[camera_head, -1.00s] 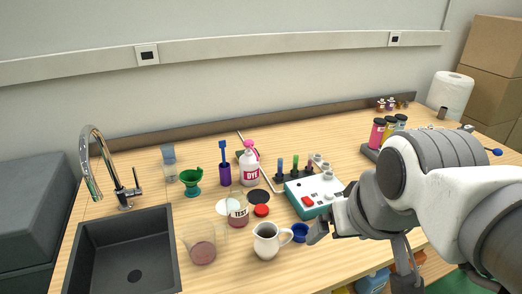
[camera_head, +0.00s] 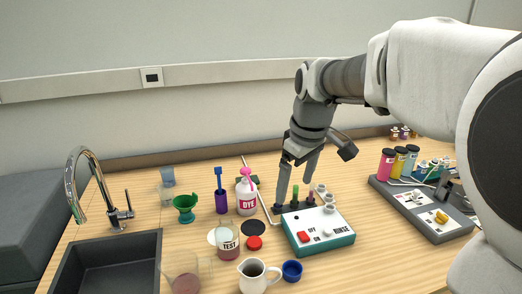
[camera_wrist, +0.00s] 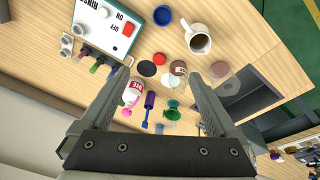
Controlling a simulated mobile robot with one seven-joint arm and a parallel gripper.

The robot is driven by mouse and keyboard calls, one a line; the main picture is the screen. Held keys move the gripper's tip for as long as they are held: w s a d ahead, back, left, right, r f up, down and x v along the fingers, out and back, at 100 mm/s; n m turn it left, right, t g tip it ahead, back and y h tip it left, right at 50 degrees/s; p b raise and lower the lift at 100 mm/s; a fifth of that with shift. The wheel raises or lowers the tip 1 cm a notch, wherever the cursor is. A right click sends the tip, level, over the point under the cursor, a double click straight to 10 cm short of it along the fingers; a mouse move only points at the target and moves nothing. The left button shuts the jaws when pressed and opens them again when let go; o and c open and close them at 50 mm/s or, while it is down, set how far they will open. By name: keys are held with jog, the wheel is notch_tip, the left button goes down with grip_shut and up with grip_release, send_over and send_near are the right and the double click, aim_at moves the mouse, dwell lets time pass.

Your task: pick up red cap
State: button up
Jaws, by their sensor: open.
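The red cap (camera_head: 254,243) is a small flat disc on the wooden table, just right of the TEST jar (camera_head: 228,240) and in front of a black disc (camera_head: 253,228). In the wrist view the red cap (camera_wrist: 165,79) shows between my two fingers, at some distance from them. My gripper (camera_head: 294,203) is open and empty. In the head view it appears at the back of the RINSE box, up and to the right of the cap. The wrist view shows my gripper (camera_wrist: 157,82) with its fingers wide apart.
The RINSE box (camera_head: 325,243) with a red switch stands right of the cap. A white mug (camera_head: 254,278) and blue cup (camera_head: 292,270) are in front. The DYE bottle (camera_head: 246,199), purple holder (camera_head: 222,203) and green funnel (camera_head: 185,206) stand behind. A sink is left.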

jog(key=w+a+f+n+g, duration=0.1)
jog(key=w+a+f+n, duration=0.4)
jog(key=w, duration=0.3)
jog(key=n+g+h+b, duration=0.1)
jog(key=n+b, duration=0.1)
send_over(254, 241)
jog(key=f, duration=1.9)
jog(key=shift+s, duration=0.35)
jog(key=shift+w+f, duration=0.2)
jog(key=shift+f, duration=1.35)
jog(key=shift+w+f, duration=0.15)
jog(key=shift+f, duration=1.35)
jog(key=shift+c, duration=0.2)
jog(key=c, duration=1.4)
jog(key=shift+r, duration=0.1)
